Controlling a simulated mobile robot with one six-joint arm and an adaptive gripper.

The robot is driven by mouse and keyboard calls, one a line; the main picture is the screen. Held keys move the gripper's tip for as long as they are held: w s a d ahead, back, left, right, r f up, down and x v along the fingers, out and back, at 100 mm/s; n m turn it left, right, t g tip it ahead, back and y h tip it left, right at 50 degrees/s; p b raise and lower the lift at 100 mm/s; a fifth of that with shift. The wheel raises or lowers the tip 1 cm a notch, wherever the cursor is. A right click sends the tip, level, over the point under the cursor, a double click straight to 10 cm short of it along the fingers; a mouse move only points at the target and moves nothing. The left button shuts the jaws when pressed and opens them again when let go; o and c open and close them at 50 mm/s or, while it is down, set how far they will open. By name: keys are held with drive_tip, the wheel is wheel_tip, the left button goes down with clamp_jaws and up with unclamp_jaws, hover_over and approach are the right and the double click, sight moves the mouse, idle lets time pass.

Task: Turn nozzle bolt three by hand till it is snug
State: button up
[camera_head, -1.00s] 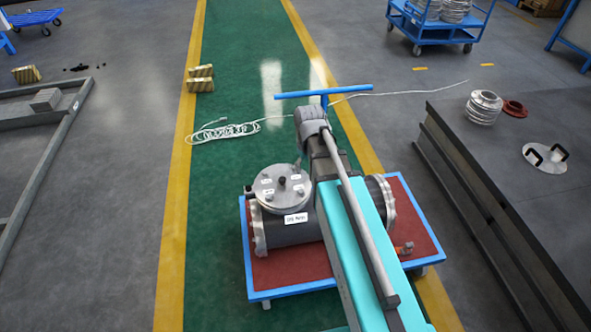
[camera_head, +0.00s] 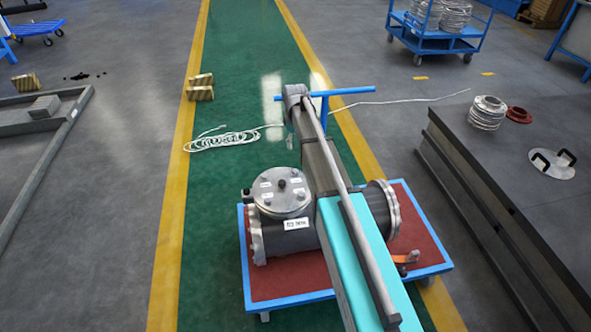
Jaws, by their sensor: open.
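The flanged shell (camera_head: 290,240) is a dark horizontal cylinder on the cart. At its left end stands a nozzle with a round grey cover (camera_head: 282,203). The cover has a dark knob in the middle and small white tags around it, too small to read, so I cannot tell which bolt is number three. A white label (camera_head: 297,223) is on the nozzle's side. My gripper (camera_head: 289,142) shows only as a small grey shape below my wrist. It is above and beyond the cover's far edge in the picture, apart from it. The jaws are open, with nothing seen in them.
The blue-framed cart (camera_head: 290,301) has a red deck, a blue handle (camera_head: 350,91) and a small orange-handled item (camera_head: 405,258). A coiled white cable (camera_head: 220,140) lies on the green lane.

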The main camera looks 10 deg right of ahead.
sight(295, 171)
drive_tip(key=shift+f, duration=0.15)
wheel_tip(295, 171, down, 14)
drive_tip(key=b, duration=1.3)
drive_tip(key=shift+r+b, duration=0.2)
drive_tip(key=shift+b, duration=0.2)
clamp_jaws()
idle(0.3)
